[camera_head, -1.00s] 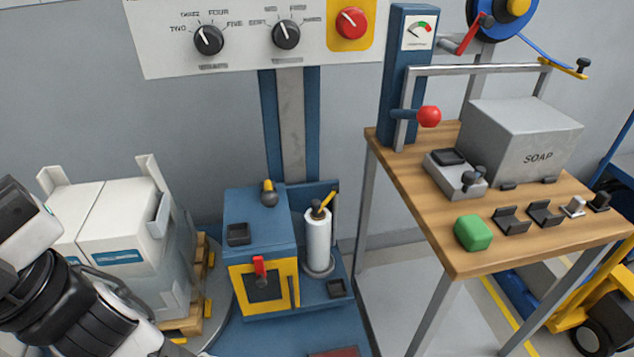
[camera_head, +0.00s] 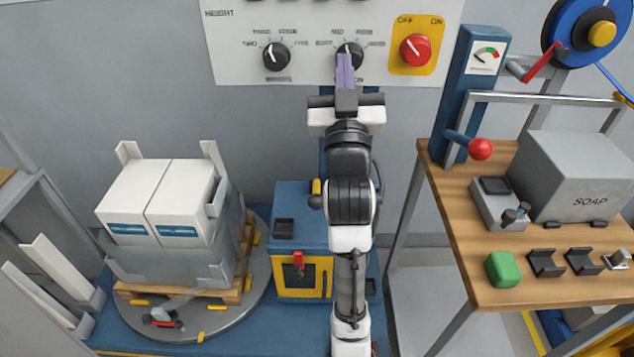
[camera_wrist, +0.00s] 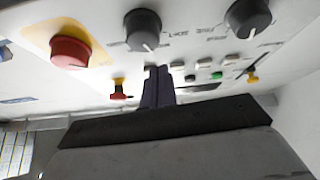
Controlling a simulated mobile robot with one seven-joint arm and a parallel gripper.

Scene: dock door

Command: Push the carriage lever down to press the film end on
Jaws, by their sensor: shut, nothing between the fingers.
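The blue carriage (camera_head: 290,214) stands at the foot of the column, with a yellow-framed front. A small red lever (camera_head: 298,262) hangs on that front, and a yellow handle (camera_head: 316,188) shows on top beside my arm. I cannot tell for sure which is the carriage lever. My arm hides the film roll. My gripper (camera_head: 346,68) is shut and empty, raised well above the carriage in front of the control panel. Its fingers overlap the right black knob (camera_head: 349,52). In the wrist view the shut fingers (camera_wrist: 158,80) point at the panel below a black knob (camera_wrist: 142,30); contact is unclear.
The panel (camera_head: 310,62) also carries a left knob (camera_head: 276,56) and a red switch (camera_head: 415,49). Two white boxes (camera_head: 165,202) sit on a pallet on the round turntable (camera_head: 215,325). A wooden bench (camera_head: 463,230) with a grey SOAP box (camera_head: 575,180) stands right.

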